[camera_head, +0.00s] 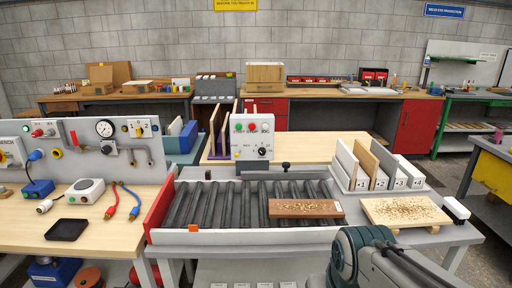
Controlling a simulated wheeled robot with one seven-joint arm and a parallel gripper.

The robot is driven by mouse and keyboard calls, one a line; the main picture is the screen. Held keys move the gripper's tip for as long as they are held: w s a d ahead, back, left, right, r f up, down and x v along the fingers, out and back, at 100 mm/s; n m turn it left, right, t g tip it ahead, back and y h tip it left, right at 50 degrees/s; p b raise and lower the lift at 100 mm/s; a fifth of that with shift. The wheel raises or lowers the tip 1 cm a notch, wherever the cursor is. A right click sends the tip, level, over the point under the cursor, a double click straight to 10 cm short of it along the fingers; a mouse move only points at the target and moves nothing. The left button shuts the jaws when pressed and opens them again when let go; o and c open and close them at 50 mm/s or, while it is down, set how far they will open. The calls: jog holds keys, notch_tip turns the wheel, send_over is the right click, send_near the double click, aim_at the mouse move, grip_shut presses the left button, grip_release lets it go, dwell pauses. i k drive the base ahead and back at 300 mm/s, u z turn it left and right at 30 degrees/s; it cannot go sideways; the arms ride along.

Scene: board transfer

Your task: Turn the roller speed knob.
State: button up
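A white control box (252,133) stands upright behind the roller conveyor. Its front carries green and red buttons along the top and a small yellow mark at the lower left. A black round knob (262,151) sits low on the right half of the front, with small markings around it; its pointer setting is too small to read. The conveyor (248,236) has dark rollers between a red left end wall and a pale front rail. My gripper is not in view; only links of my arm show at the lower right, well apart from the box.
A brown board (306,208) lies on the rollers at the right. A chip-covered board (405,211) lies right of the conveyor, near a rack (358,183) of upright boards. A black knobbed post (286,167) stands right of the box's base. A gauge panel (88,150) stands left.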

aim_at(261, 151)
jog(key=z, duration=0.1)
jog(key=k, duration=0.4)
jog(key=u, duration=0.6)
jog(key=i, duration=1.3)
jog(key=z, duration=0.5)
